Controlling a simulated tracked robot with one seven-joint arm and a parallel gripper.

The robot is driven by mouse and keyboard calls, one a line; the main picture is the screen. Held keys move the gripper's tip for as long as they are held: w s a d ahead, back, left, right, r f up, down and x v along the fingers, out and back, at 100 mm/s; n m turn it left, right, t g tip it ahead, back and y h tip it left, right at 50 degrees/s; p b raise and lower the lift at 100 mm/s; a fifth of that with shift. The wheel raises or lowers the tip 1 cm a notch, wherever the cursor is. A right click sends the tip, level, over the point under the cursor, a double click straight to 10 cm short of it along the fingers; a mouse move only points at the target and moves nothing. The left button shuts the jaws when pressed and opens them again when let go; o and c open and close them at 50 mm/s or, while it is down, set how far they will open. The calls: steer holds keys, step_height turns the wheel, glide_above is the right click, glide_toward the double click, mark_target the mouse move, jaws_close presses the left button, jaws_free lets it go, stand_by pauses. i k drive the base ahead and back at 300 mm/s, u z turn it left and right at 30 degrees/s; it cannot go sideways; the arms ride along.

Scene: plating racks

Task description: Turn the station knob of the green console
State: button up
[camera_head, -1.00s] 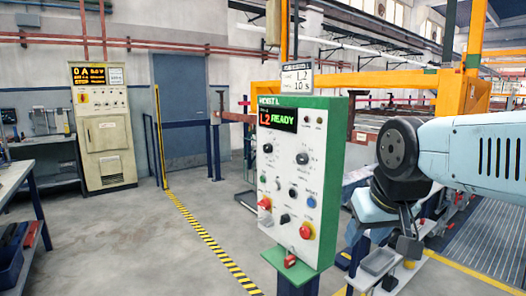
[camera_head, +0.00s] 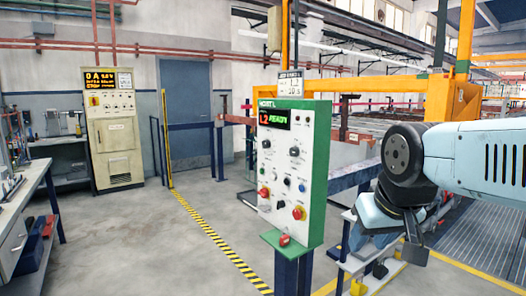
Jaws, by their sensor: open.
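The green console (camera_head: 316,172) stands upright on a dark post near the middle. Its white front face carries a display reading "L2 READY", several black knobs, small buttons and red knobs. A larger black knob (camera_head: 294,151) sits at the upper right of the face, and another black knob (camera_head: 265,144) at the upper left. The labels are too small to read, so I cannot tell which is the station knob. My gripper (camera_head: 414,240) hangs at the right, apart from the console and lower than most of its knobs. It is open, with its fingertips only partly clear.
A beige cabinet (camera_head: 117,152) with an orange display stands at the back left. A workbench (camera_head: 30,190) fills the left edge. Yellow-black floor tape (camera_head: 215,235) runs across open floor left of the console. Orange frames and racks stand behind at the right.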

mark_target(266, 144)
steer(key=u, duration=0.05)
steer(key=k, duration=0.7)
steer(key=z, duration=0.25)
steer(key=i, duration=1.8)
steer(key=u, duration=0.75)
steer(key=i, duration=0.5)
steer(key=z, duration=0.1)
